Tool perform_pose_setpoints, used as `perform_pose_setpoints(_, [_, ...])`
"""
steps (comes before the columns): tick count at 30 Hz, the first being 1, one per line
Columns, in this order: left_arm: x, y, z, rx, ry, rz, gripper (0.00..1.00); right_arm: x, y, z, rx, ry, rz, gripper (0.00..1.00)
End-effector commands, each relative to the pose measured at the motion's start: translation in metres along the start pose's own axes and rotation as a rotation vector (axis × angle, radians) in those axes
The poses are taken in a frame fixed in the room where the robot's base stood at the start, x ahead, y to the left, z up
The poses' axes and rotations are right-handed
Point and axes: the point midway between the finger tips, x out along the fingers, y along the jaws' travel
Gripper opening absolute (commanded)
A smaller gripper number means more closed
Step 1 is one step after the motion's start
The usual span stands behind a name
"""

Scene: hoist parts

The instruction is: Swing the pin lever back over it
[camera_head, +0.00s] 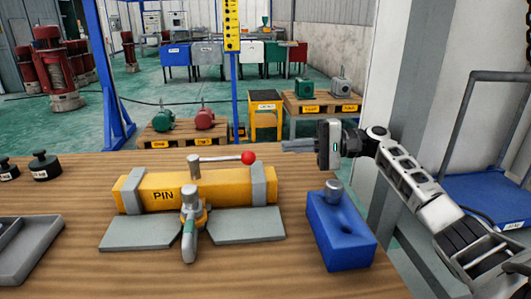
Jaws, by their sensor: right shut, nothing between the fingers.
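A yellow block marked PIN (150,195) lies across the wooden table between two grey end brackets. Above it a thin grey lever (222,158) runs right from a short grey post (194,170) to a red ball knob (248,158). At the block's front middle is a grey metal fitting (189,225) with a rounded tongue toward me; a green and orange band shows on it. My right gripper (328,145) is shut and empty, raised right of the red knob and apart from it, above the table's back edge. My left gripper is out of view.
A blue block (340,235) with a hole and a grey metal cylinder (334,190) stands right of the yellow block. Flat grey plates (250,226) lie at the fitting's sides. A grey tray (25,245) and two black weights (44,166) are at the left.

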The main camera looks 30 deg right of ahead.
Motion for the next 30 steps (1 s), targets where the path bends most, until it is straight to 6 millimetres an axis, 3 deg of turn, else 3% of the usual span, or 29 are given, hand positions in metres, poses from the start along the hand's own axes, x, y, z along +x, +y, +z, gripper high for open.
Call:
perform_pose_setpoints(12, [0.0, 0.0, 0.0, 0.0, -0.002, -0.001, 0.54, 0.004, 0.0, 0.001, 0.002, 0.002, -0.001, 0.0])
perform_pose_setpoints(28, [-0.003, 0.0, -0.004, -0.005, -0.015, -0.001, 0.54, 0.1, -0.001, 0.001, 0.002, 0.001, -0.001, 0.0])
perform_pose_setpoints(30, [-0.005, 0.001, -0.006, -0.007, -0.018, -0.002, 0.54, 0.094, 0.001, 0.009, 0.002, 0.004, 0.006, 0.0])
